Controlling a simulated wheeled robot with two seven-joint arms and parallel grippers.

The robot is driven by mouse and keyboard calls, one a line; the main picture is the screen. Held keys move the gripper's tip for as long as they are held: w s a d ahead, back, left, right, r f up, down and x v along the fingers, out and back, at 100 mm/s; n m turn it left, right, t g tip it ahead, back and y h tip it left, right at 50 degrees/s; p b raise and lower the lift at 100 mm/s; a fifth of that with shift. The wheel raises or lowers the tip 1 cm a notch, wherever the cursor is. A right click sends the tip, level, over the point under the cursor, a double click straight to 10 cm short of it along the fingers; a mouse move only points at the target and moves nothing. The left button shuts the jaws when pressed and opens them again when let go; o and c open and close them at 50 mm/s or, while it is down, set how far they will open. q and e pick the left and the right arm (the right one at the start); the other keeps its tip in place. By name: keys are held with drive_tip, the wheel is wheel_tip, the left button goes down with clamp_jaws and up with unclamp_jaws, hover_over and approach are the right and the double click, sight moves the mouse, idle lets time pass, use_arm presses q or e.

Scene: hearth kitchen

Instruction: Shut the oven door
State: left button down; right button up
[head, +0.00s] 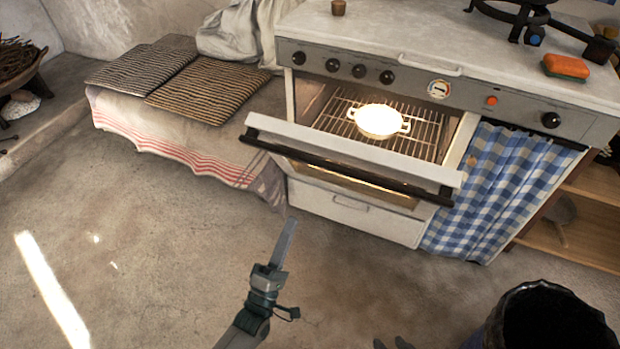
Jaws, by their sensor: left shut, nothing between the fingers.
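The oven door (340,149) hangs partly open, tilted outward from its bottom edge, with a dark handle bar (345,168) along its upper front. Above the door, the lit oven cavity shows a wire rack (338,125) with a pale two-handled dish (380,121) on it. My left gripper (286,232) is shut and empty, pointing up towards the oven.
A bench with striped cushions (205,90) stands left of the oven. A blue checked curtain (500,185) hangs to its right. A dark bucket (510,300) stands at bottom right, with small dark shapes (395,343) beside it, unclear. The floor in front is mostly clear.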

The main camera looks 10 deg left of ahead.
use_arm(q)
drive_tip(key=shift+w, duration=0.1)
approach(315, 164)
drive_tip(key=x, duration=0.5)
drive_tip(key=shift+p, duration=0.3)
drive_tip(key=shift+w+d+r, duration=0.15)
drive_tip(key=shift+w+r, duration=0.1)
drive_tip(key=shift+w, duration=0.4)
use_arm(e)
drive_tip(key=shift+d+f, duration=0.15)
drive_tip(key=shift+d, duration=0.25)
